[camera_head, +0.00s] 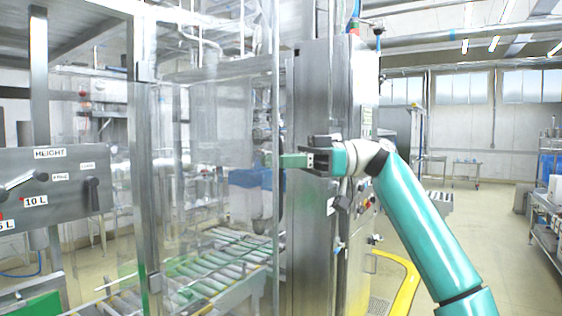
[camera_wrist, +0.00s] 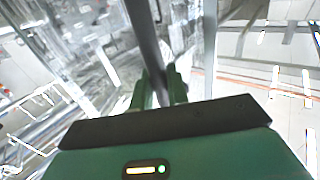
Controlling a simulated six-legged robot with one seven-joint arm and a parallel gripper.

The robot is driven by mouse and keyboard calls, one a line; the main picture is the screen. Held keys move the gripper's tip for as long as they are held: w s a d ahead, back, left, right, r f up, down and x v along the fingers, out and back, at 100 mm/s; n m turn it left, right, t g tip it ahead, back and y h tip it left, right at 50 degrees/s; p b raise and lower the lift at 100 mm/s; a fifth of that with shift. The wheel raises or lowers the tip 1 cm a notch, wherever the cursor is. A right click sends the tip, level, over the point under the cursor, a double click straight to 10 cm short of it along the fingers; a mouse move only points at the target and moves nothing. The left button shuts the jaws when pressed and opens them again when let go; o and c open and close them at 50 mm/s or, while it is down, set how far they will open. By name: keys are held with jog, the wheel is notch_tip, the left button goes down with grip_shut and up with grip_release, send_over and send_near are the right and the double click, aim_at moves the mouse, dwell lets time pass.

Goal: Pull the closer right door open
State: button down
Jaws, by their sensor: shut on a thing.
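The closer right door (camera_head: 213,160) is a clear panel in a grey metal frame on the machine's front. Its right frame edge (camera_head: 276,120) is a vertical metal bar. My gripper (camera_head: 284,160) reaches in from the right at that edge, with its green fingers level across the bar. In the wrist view my gripper (camera_wrist: 160,88) has a finger on each side of the grey door edge (camera_wrist: 147,40) and is shut on it. The exact contact is small and partly hidden behind the fingers.
A steel cabinet (camera_head: 310,120) stands just right of the door edge. A roller conveyor (camera_head: 215,265) runs behind the clear panel. A control panel (camera_head: 50,190) with levers is at left. A yellow curved rail (camera_head: 405,285) stands low at right. Open floor (camera_head: 470,230) lies further right.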

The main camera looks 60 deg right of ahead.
jog(key=shift+w, duration=0.1)
jog(key=c, duration=1.4)
grip_release()
jog(key=shift+w, duration=0.1)
jog(key=shift+c, duration=0.2)
jog(key=v, duration=1.4)
jog(key=shift+a, duration=0.15)
